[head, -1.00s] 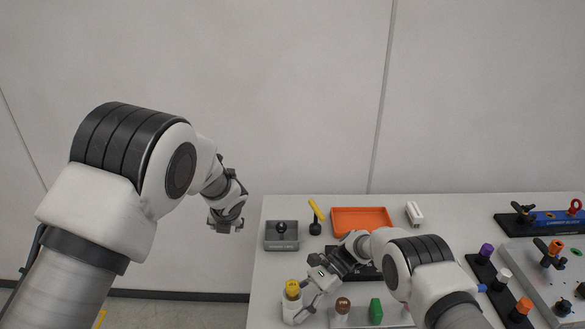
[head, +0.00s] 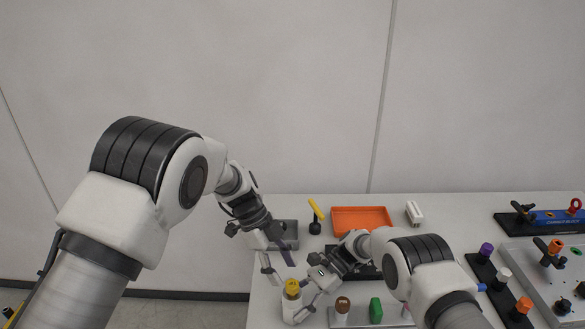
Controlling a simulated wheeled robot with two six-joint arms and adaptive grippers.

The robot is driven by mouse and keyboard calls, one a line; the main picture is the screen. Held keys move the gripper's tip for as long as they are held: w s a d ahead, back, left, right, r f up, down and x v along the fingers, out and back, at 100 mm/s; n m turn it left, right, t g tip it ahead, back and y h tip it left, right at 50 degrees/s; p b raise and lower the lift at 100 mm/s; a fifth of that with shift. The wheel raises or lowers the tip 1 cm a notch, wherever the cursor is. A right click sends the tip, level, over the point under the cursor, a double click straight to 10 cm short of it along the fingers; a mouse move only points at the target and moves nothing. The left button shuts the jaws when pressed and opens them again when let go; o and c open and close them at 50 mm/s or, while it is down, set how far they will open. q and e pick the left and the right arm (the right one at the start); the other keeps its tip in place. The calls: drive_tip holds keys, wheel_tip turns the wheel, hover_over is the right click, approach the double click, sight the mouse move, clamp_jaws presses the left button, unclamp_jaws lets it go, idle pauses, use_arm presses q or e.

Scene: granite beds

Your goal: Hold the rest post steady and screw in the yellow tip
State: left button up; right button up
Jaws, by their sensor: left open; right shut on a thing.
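The rest post is a white upright cylinder (head: 289,311) at the left front of the table. The yellow tip (head: 292,287) sits on top of it; how deep it sits cannot be told. My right gripper (head: 303,304) is shut on the rest post from its right side, and its fingers hide part of it. My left gripper (head: 279,275) is open and empty, pointing down, just above and left of the yellow tip. It appears apart from the tip.
A grey tray (head: 290,228) lies behind my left gripper. An orange tray (head: 362,220) stands at the back, beside a yellow-handled tool (head: 316,210). A grey rack (head: 361,316) with brown and green pieces is right of the post. Black and grey fixtures fill the right side.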

sight(291, 281)
use_arm(q)
drive_tip(key=x, duration=0.4)
drive_tip(key=shift+f, duration=0.1)
drive_tip(key=shift+s+n+t+h, duration=0.1)
drive_tip(key=shift+n+t+h, duration=0.3)
drive_tip(key=shift+n, duration=0.8)
clamp_jaws()
drive_tip(key=m, duration=0.2)
drive_tip(key=m+g+y, duration=0.1)
drive_tip(key=m, duration=0.1)
drive_tip(key=m+g, duration=0.1)
drive_tip(key=shift+w+d+m+y, duration=0.1)
drive_tip(key=shift+w+m+y, duration=0.15)
drive_tip(key=shift+m+y, duration=0.15)
drive_tip(key=m+g+y, duration=0.1)
drive_tip(key=m, duration=0.2)
drive_tip(key=shift+m+y, duration=0.3)
unclamp_jaws()
